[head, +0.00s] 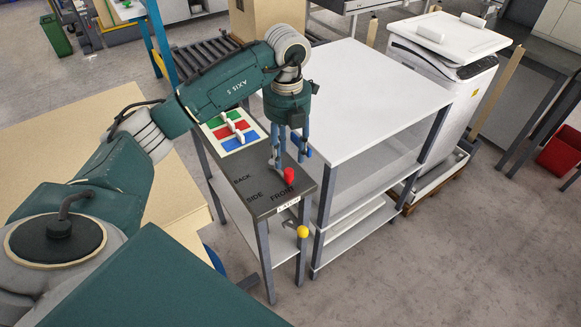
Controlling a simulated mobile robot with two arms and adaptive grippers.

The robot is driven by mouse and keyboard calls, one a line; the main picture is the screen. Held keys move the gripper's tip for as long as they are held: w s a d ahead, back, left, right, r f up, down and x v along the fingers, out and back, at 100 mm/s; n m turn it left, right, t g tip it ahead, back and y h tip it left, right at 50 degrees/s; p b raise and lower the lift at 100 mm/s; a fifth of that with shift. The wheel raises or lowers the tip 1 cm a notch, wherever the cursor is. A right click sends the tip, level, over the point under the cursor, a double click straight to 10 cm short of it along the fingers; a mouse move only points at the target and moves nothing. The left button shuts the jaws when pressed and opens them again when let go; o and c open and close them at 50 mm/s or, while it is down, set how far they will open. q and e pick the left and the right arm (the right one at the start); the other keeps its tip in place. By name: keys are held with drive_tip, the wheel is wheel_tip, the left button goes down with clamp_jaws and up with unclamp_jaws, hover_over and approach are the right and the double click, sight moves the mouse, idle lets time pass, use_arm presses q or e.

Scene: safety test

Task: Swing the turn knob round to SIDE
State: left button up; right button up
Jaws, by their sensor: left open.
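The turn knob (289,175) is red and stands on the dark top of a small stand (262,204), near its right edge. The words BACK, SIDE and FRONT are printed on that top to the left of and below the knob. The knob is nearest the word FRONT (283,194). My left gripper (289,163) points down just above and behind the knob, with its blue fingers apart. I cannot tell whether a finger touches the knob. My right gripper is not in view.
A panel with green, red and blue blocks (248,133) lies behind on the same stand. A yellow ball (303,232) sticks out at the stand's front. A white-topped shelf table (375,95) stands close on the right. A wooden table (60,150) is on the left.

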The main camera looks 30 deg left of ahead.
sight(289, 170)
use_arm(q)
wheel_tip(289, 170, down, 4)
drive_tip(key=shift+r, duration=0.1)
drive_tip(key=shift+w+f+p, duration=0.2)
drive_tip(key=shift+f+p, duration=0.2)
drive_tip(key=shift+f, duration=0.4)
wheel_tip(289, 170, down, 2)
drive_tip(key=shift+f, duration=0.25)
drive_tip(key=shift+c, duration=0.7)
clamp_jaws()
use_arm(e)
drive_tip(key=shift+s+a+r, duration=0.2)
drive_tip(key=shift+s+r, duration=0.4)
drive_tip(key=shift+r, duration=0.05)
